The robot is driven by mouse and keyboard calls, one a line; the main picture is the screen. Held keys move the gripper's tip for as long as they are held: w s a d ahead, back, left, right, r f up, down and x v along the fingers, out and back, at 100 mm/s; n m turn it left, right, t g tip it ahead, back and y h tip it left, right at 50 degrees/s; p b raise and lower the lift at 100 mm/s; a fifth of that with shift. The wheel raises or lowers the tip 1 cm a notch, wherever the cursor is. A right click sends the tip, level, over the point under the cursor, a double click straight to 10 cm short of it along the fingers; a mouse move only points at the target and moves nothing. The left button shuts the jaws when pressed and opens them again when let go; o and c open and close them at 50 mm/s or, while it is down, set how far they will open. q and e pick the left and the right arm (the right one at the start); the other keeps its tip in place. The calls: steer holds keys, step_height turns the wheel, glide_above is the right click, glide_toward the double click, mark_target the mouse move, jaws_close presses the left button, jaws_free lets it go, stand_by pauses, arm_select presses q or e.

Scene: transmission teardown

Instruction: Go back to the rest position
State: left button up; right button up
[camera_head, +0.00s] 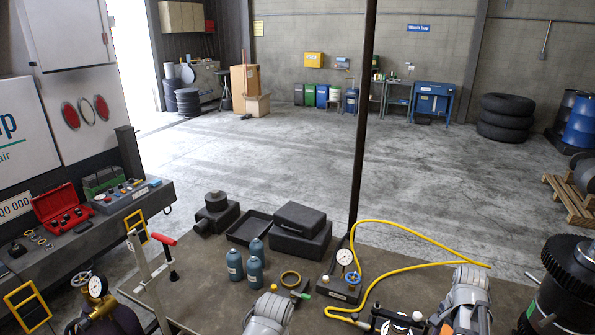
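Two grey, rounded jointed parts, which look like links of my arms, rise from the bottom edge. One is the left part (268,314) at bottom centre, the other is the right part (467,298) at bottom right. No gripper fingers can be made out on either, and their lower ends are cut off by the frame. I see nothing held.
A dark post (362,120) stands behind. A geared dark assembly (565,290) is at right. Open floor lies beyond.

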steer(key=s+a+f+n+b, duration=0.2)
steer(key=a+f+n+b, duration=0.4)
steer(key=a, duration=0.5)
steer(key=s+a+f+n+b, duration=0.2)
steer(key=a+f+n+b, duration=0.4)
steer(key=a, duration=0.5)
steer(key=s+a+f+n+h+b, duration=0.1)
steer(key=a+f+n+b, duration=0.5)
steer(key=a, duration=0.5)
step_height(320, 180, down, 3)
steer(key=b, duration=0.2)
steer(key=shift+s+a+b, duration=0.3)
steer(key=shift+s, duration=0.1)
